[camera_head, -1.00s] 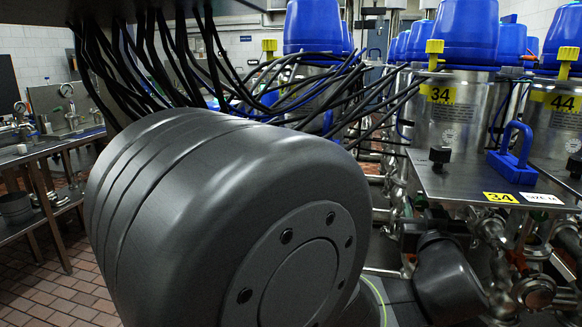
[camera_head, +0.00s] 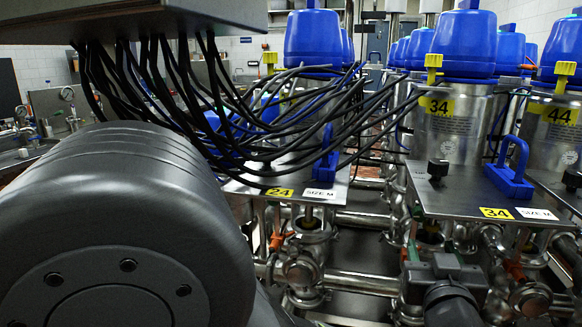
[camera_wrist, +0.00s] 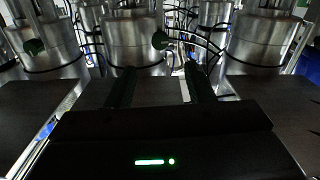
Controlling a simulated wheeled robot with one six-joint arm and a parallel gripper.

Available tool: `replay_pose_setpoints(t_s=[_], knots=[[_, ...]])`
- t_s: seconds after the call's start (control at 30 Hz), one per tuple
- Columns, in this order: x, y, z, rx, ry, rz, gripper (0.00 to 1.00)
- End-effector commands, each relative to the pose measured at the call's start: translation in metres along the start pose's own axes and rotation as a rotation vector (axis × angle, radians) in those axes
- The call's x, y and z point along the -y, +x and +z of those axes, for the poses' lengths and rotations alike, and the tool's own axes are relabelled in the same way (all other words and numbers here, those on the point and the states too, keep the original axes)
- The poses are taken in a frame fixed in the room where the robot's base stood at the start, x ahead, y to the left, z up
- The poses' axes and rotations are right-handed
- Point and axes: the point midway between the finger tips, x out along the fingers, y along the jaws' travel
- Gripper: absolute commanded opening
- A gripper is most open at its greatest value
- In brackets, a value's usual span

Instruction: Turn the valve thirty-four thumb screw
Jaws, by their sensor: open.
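The valve thirty-four unit is at the right in the head view, with a blue top, a steel body and a yellow 34 label (camera_head: 438,106). Its black thumb screw (camera_head: 438,168) stands on the steel plate (camera_head: 455,197) in front of the body. My gripper (camera_wrist: 160,70) is open and empty in the wrist view, its two dark fingers pointing toward the steel cylinders. A dark round knob (camera_wrist: 160,41) shows beyond and between the fingertips, apart from them. The dark end of my arm is below the plate's front edge in the head view; its fingers cannot be made out there.
A blue handle (camera_head: 512,167) stands on the plate right of the screw. Valve 24's plate (camera_head: 285,181) is to the left, and valve 44 (camera_head: 556,130) to the right. Black cables (camera_head: 270,130) hang across the left and middle. Steel pipes (camera_head: 365,280) run below the plates.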

Motion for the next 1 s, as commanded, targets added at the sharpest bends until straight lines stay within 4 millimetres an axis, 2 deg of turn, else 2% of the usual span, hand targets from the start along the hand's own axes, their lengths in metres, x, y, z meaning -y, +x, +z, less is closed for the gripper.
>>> replay_pose_setpoints(t_s=[0.37, 0.67, 1.0], knots=[[0.002, 0.035, 0.002, 0.000, 0.000, -0.006, 0.48], [0.002, 0.071, 0.003, 0.000, 0.001, -0.006, 0.48], [0.002, 0.128, 0.003, 0.001, 0.002, -0.007, 0.48]])
